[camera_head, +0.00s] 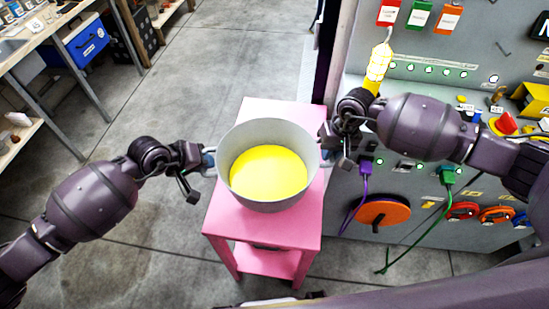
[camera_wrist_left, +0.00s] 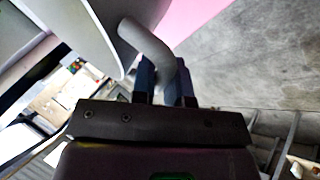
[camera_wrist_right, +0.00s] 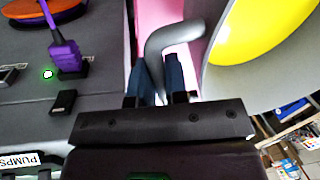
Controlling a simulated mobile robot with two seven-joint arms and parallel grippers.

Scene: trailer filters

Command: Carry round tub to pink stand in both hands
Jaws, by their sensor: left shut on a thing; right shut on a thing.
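The round tub (camera_head: 236,146) is grey with a yellow inside bottom, and it is upright in the head view. The pink stand (camera_head: 222,222) is directly below it, with its top showing around the tub. I cannot tell whether the tub touches the stand. My left gripper (camera_head: 209,160) is shut on the tub's left handle, which shows as a grey bent bar in the left wrist view (camera_wrist_left: 150,45). My right gripper (camera_head: 326,153) is shut on the opposite handle, seen in the right wrist view (camera_wrist_right: 172,38). The tub's wall (camera_wrist_right: 245,85) hides part of the stand.
A grey panel (camera_head: 410,190) with plugs, cables and an orange disc (camera_head: 384,211) stands close on the right. A workbench (camera_head: 50,40) with a blue box (camera_head: 82,42) is at the upper left. The concrete floor (camera_head: 190,80) left of the stand is clear.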

